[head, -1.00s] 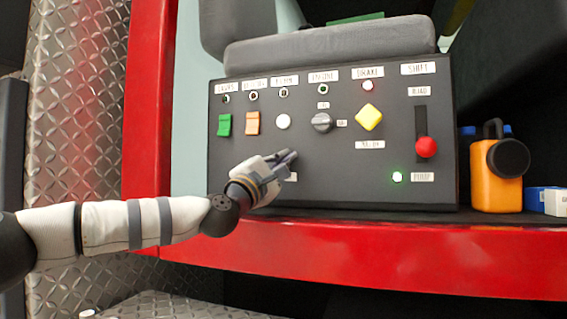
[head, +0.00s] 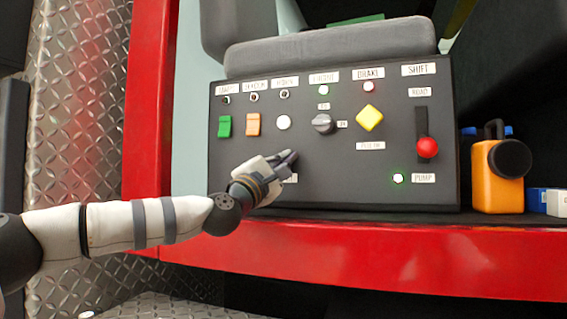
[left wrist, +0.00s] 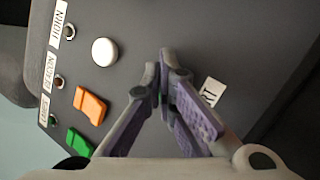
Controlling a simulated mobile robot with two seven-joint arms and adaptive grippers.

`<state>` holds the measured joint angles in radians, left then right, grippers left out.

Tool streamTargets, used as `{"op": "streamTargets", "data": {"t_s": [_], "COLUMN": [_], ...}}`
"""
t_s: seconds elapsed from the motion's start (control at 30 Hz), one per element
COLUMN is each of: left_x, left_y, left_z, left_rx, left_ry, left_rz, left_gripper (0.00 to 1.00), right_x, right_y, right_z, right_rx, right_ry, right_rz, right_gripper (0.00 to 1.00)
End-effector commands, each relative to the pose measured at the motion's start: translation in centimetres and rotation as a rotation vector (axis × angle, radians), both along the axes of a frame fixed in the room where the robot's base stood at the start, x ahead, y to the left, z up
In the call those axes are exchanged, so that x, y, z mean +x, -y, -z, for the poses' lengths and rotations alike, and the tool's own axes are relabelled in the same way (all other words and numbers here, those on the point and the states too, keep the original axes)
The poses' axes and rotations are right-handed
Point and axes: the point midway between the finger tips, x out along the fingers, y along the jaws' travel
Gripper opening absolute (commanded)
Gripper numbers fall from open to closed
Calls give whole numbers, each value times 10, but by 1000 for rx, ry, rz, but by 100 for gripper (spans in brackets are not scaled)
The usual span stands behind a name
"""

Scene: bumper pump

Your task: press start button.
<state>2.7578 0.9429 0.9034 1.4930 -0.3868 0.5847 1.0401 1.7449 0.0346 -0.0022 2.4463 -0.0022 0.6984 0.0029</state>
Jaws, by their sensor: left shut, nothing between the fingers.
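My left gripper (head: 290,157) is shut and empty, its fingertips close to the front of the dark control panel (head: 330,190), below the white round button (head: 283,122). In the left wrist view the closed fingers (left wrist: 160,75) point at the panel. A white label (left wrist: 212,92) ending in "RT" shows beside them, partly covered. The start button itself is hidden behind the fingers, so I cannot tell whether they touch it. My right gripper is not in view.
The panel also carries a green rocker (head: 224,126), an orange rocker (head: 253,124), a grey knob (head: 323,123), a yellow diamond knob (head: 369,118) and a red-knobbed shift lever (head: 427,147). An orange jug (head: 497,175) stands to the right. A red ledge (head: 380,255) runs below.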

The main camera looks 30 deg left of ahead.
Motion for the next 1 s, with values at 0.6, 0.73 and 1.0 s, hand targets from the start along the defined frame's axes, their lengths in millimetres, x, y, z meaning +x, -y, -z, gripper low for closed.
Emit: {"op": "streamTargets", "data": {"t_s": [0.6,0.73,1.0], "left_x": [-17,-17,-27], "left_y": [3,4,6], "left_z": [-3,0,-4], "left_rx": [0,1,0], "left_ry": [3,1,4], "left_rz": [0,-1,1], "left_gripper": [0,0,0], "right_x": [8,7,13], "right_y": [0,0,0], "right_z": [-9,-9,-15], "right_rx": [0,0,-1], "right_ry": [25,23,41], "right_rz": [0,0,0], "right_gripper": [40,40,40]}}
